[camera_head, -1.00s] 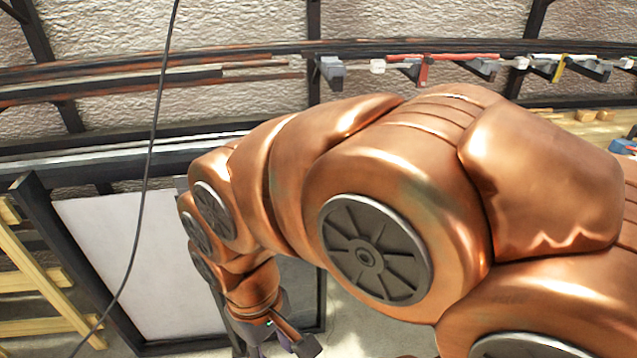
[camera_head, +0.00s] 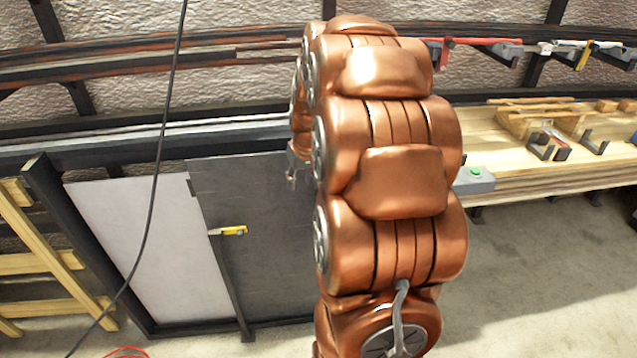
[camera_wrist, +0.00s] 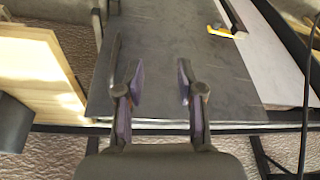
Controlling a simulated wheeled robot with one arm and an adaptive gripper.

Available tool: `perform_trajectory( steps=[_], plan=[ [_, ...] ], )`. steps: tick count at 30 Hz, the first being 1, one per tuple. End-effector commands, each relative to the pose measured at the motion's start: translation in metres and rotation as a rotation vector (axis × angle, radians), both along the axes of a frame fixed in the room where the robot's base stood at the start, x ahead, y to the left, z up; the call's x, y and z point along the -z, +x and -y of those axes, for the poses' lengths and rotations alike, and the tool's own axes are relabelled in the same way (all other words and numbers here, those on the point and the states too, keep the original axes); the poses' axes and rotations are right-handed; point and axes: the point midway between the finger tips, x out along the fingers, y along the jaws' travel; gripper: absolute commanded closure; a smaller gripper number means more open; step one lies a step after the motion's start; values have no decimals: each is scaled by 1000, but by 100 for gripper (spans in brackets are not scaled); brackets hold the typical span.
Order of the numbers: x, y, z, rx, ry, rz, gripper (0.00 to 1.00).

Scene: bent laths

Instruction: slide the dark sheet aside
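The dark sheet (camera_head: 265,225) stands upright in a dark frame in the head view, its right side hidden behind my arm. It also fills the middle of the wrist view (camera_wrist: 175,45). A pale panel (camera_head: 135,250) stands beside it on the left. A small yellow-handled piece (camera_head: 230,231) shows near the sheet's left edge. My gripper (camera_head: 292,172) is near the sheet's upper part. In the wrist view its fingers (camera_wrist: 158,75) are spread with nothing between them, in front of the sheet. I cannot tell whether they touch it.
A workbench with wood boards (camera_head: 515,130) and a grey box with a green button (camera_head: 476,178) is on the right. A wooden rack (camera_head: 38,262) stands at the left. A dark cable (camera_head: 155,165) hangs in front of the pale panel. The floor at lower right is clear.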

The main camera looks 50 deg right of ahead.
Motion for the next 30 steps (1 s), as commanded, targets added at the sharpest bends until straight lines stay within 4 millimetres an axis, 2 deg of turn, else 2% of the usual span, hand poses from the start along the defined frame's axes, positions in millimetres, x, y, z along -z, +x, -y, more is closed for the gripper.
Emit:
perform_trajectory(
  steps=[1, 3, 6, 9, 17, 30],
  plan=[
    [6, 2, 21, 25, -9, 12, 63],
    [9, 5, 46, 48, -28, 33, 63],
    [12, 7, 70, 71, -45, 49, 63],
    [14, 8, 82, 82, -55, 59, 63],
    [23, 12, 88, 85, -58, 63, 63],
    [71, 29, 94, 84, -54, 58, 63]
  ],
)
